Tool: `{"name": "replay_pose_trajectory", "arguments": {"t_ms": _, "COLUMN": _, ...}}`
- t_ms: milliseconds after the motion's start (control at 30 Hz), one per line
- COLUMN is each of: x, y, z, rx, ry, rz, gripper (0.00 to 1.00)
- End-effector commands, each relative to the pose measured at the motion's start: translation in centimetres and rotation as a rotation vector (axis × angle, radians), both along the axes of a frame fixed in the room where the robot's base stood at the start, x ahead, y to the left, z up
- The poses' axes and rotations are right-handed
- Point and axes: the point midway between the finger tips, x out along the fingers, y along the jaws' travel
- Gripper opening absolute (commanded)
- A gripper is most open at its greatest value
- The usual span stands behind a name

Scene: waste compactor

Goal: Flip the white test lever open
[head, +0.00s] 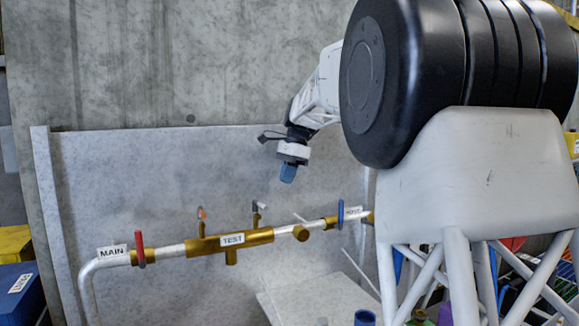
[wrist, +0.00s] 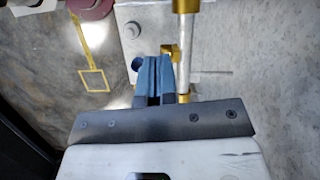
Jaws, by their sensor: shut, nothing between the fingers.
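A small lever with a white tip (head: 260,207) stands up from the brass valve body (head: 205,245), which carries a TEST label (head: 232,239), in the head view. My gripper (head: 288,174) is above and to the right of this lever in that picture, with its blue fingertips pointing down. In the wrist view my gripper (wrist: 154,76) has its blue fingers together with nothing between them. A brass fitting (wrist: 171,50) shows just beyond the fingertips, beside a grey pipe (wrist: 185,55). I cannot tell whether the fingers touch it. The white lever is not clear in the wrist view.
A red lever (head: 139,247) stands by the MAIN label (head: 111,252); a small orange-red lever (head: 201,214) and a blue lever (head: 340,214) stand along the same pipe. A grey panel (head: 130,190) is behind. Blue and yellow bins (head: 17,290) are at the left.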

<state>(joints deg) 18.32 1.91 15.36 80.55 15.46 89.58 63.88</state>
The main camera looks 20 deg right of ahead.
Motion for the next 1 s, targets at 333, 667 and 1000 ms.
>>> {"name": "replay_pose_trajectory", "arguments": {"t_ms": 333, "x": -0.3, "y": 2.0, "z": -4.7, "rx": 0.0, "ry": 0.0, "rz": 0.002, "gripper": 0.0}}
{"name": "replay_pose_trajectory", "arguments": {"t_ms": 667, "x": -0.6, "y": 5.0, "z": -5.2, "rx": 0.0, "ry": 0.0, "rz": 0.001, "gripper": 0.0}}
{"name": "replay_pose_trajectory", "arguments": {"t_ms": 1000, "x": -0.6, "y": 5.3, "z": -5.3, "rx": 0.0, "ry": 0.0, "rz": 0.0, "gripper": 0.0}}
